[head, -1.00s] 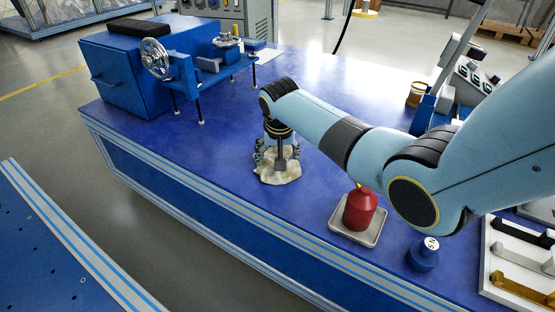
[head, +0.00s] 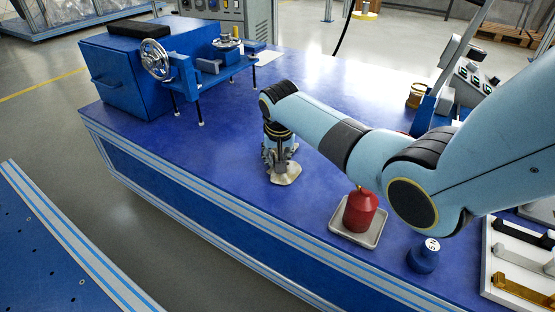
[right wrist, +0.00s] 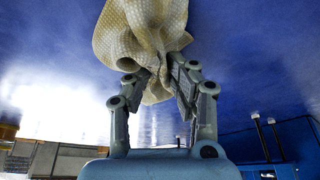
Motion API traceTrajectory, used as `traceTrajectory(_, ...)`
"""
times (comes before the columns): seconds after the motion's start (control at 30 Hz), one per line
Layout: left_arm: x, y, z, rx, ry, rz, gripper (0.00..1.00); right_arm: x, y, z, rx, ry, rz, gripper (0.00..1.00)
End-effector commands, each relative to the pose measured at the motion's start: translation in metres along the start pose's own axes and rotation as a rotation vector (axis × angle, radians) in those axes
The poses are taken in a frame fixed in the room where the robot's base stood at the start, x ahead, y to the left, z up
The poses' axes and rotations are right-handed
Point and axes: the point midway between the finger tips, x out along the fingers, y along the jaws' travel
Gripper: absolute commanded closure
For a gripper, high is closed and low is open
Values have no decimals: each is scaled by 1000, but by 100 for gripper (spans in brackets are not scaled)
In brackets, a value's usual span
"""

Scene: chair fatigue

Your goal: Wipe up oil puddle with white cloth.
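A white, slightly yellowish textured cloth (right wrist: 140,32) is bunched up in my right gripper (right wrist: 160,82) in the right wrist view. The fingers are closed on its gathered part, and the cloth spreads out beyond the fingertips. In the head view my right gripper (head: 281,164) points down at the blue tabletop, with a small pale part of the cloth (head: 287,176) showing under it. I cannot tell whether the cloth touches the table. No oil puddle can be made out on the tabletop; any part under the cloth is hidden. My left gripper is not in view.
A red can (head: 360,212) stands in a grey tray (head: 340,232) right of the gripper, with a blue weight (head: 424,255) beyond it. A blue machine with a handwheel (head: 155,60) stands at the back left. The blue table (head: 210,150) is clear around the gripper.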

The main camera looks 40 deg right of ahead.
Motion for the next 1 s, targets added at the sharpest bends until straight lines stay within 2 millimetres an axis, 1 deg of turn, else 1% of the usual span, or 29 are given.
traceTrajectory(0.03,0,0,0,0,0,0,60,2,2,3,-1,-6,4,83)
traceTrajectory(0.3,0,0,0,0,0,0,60,2,1,2,-1,-5,3,100)
traceTrajectory(0.57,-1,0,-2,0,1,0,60,2,1,2,0,-4,2,100)
traceTrajectory(0.8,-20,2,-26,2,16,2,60,1,1,2,0,-3,2,100)
traceTrajectory(0.83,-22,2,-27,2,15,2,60,0,1,1,0,-3,2,100)
traceTrajectory(0.9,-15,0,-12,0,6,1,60,-8,0,-2,0,-1,1,100)
traceTrajectory(1.0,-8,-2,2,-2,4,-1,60,-14,0,-5,0,0,0,100)
